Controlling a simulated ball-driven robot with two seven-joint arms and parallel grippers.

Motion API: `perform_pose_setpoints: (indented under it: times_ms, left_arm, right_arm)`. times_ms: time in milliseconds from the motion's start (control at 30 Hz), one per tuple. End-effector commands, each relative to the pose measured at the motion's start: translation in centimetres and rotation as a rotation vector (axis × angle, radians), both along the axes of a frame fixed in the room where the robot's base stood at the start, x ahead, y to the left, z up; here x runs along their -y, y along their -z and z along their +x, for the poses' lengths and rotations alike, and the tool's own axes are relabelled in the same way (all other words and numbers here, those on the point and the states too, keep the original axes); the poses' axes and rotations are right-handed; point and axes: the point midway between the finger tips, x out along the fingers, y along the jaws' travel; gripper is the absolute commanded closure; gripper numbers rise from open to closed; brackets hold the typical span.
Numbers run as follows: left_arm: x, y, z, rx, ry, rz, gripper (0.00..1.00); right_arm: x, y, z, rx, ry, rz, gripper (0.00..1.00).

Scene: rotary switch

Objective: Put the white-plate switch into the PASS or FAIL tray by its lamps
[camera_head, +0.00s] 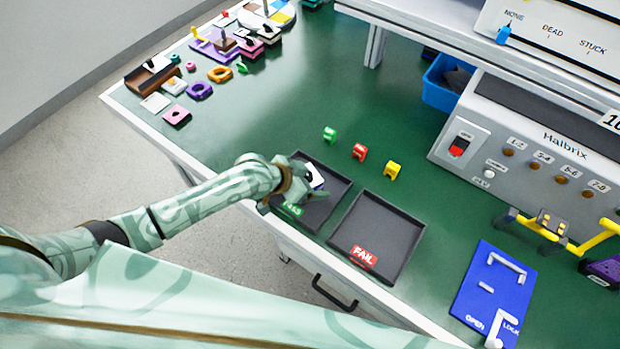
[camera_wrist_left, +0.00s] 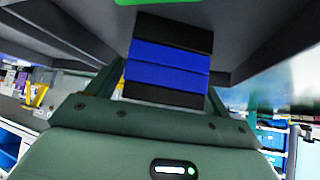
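The white-plate switch is at my left gripper (camera_head: 312,190); a bit of its white plate (camera_head: 317,176) shows in the head view. In the left wrist view its layered black and blue body (camera_wrist_left: 168,57) sits between the two fingers, which look shut on it. The gripper is low over the dark PASS tray (camera_head: 337,183), near its green label (camera_head: 292,209). The hand hides part of the switch, and whether it touches the tray floor cannot be told. The FAIL tray (camera_head: 384,226), with a red label, is empty. My right gripper is not in view.
The Malbrix panel (camera_head: 545,150) has a row of brown lamps and a red switch. Yellow clamp arms (camera_head: 560,235) stand before it. A blue board (camera_head: 492,288) lies front right. Green, red and yellow pieces (camera_head: 360,152) stand behind the trays. Assorted parts fill the far left.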

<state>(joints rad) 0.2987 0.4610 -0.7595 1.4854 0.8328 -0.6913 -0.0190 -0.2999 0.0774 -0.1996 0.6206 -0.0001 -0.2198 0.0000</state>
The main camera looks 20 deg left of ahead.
Motion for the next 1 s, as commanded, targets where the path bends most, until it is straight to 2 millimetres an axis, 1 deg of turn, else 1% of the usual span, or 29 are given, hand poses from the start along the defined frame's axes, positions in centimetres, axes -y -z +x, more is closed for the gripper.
perform_pose_setpoints:
  times_ms: [167,267,367,533,700,833,1000]
  left_arm:
    - [0.0,-0.1,0.0,0.0,0.0,0.0,0.2]
    - [-0.3,-0.7,-0.2,0.002,0.0,0.0,0.2]
    - [-1.1,-1.9,-1.1,0.002,0.001,0.001,0.2]
    - [-3.0,-5.0,-3.2,0.002,0.001,0.002,0.2]
    - [-4.7,-7.4,-5.1,0.002,0.001,0.002,0.2]
    - [-5.4,-8.4,-5.9,0.0,0.001,0.001,0.2]
    - [-5.7,-8.7,-6.3,0.0,0.001,-0.001,0.2]
  right_arm:
    - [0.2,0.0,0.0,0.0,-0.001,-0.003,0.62]
    - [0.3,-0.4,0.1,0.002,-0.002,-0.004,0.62]
    - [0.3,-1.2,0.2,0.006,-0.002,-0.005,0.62]
    - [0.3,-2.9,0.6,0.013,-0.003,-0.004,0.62]
    - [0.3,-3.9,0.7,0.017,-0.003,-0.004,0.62]
    - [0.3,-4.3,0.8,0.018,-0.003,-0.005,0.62]
    - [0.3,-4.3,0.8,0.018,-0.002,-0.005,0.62]
